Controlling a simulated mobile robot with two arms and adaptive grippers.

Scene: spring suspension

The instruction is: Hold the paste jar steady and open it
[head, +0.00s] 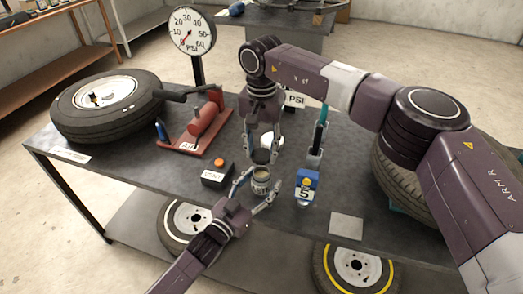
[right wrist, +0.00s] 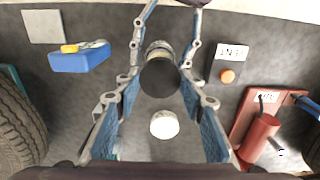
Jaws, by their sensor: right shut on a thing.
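The paste jar (head: 261,182) stands upright on the dark table, with a pale, open-looking top. A dark round lid (head: 262,157) is just above it, apart from the jar, between the fingertips of my right gripper (head: 264,151), which is shut on it from above. In the right wrist view the lid (right wrist: 160,77) covers part of the jar (right wrist: 158,50). My left gripper (head: 259,187) has its fingers spread on both sides of the jar, near table level. In the right wrist view gaps show between these fingers and the jar.
A white round object (head: 272,142) lies behind the jar.

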